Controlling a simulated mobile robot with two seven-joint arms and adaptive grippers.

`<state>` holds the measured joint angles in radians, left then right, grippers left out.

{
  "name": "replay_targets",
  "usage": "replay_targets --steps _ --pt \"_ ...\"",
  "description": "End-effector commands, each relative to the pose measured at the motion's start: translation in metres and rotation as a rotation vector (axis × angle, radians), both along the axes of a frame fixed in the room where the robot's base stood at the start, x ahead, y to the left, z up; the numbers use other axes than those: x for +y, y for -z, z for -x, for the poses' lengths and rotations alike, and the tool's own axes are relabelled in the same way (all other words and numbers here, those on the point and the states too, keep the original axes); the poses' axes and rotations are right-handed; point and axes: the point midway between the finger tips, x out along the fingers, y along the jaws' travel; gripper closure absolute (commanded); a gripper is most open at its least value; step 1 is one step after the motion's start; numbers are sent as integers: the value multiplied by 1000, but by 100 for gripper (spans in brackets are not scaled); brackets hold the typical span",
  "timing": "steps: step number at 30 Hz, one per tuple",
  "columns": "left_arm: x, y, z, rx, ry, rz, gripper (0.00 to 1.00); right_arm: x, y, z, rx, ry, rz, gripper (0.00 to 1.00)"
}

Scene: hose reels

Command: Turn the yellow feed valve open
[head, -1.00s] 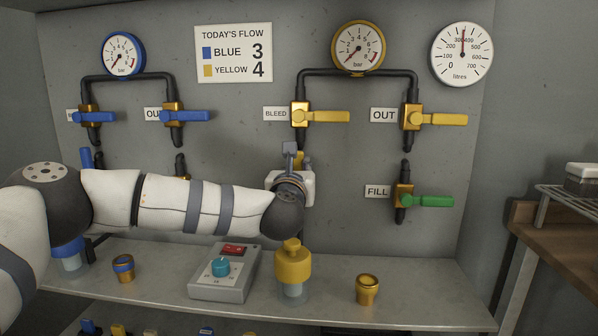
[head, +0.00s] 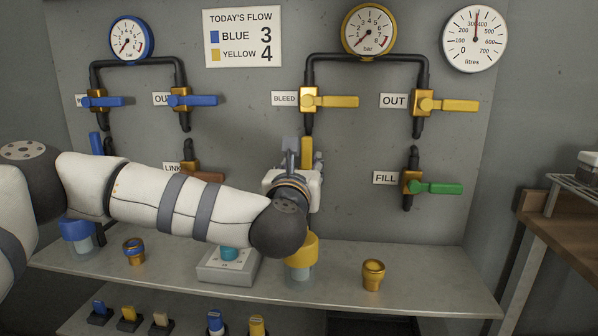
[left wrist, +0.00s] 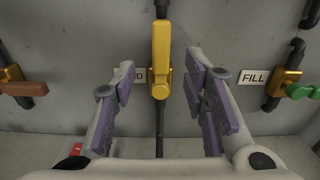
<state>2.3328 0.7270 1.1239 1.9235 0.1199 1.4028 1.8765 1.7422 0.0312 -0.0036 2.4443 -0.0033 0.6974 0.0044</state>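The yellow feed valve shows in the left wrist view (left wrist: 161,58) on a dark upright pipe. Its yellow handle points straight up, in line with the pipe, and a brass body shows behind it. The sign beside it is mostly hidden; only a "D" shows. In the head view part of the yellow handle (head: 306,150) shows behind my left gripper (head: 298,162). In the left wrist view my left gripper (left wrist: 160,92) is open, with its purple-padded fingers apart on either side of the handle. Neither finger visibly touches it. My right gripper is not in view.
The yellow bleed valve (head: 330,102) is just above; the out valve (head: 447,105) and green fill valve (head: 435,188) are to the right. A grey switch box (head: 228,268), a yellow-capped bottle (head: 302,250) and a brass cup (head: 373,276) stand on the shelf (head: 430,280) below.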

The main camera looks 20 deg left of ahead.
Motion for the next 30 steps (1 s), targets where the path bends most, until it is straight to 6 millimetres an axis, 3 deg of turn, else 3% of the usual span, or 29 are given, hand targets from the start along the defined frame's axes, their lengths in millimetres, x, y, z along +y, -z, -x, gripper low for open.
replay_targets --steps 3,7,20,23,26,29,30 --pt "-8 0 25 1 3 0 60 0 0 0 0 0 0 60" --pt "-11 0 39 1 0 0 60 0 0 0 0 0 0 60" --pt "-12 0 43 0 -1 0 60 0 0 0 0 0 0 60" --pt "-19 9 44 26 21 -35 60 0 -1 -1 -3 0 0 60" --pt "-52 53 52 156 139 -228 60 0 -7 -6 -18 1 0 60" --pt "-96 130 83 346 361 -555 60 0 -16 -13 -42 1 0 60" --pt "-111 162 103 415 464 -692 60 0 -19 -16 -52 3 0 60"
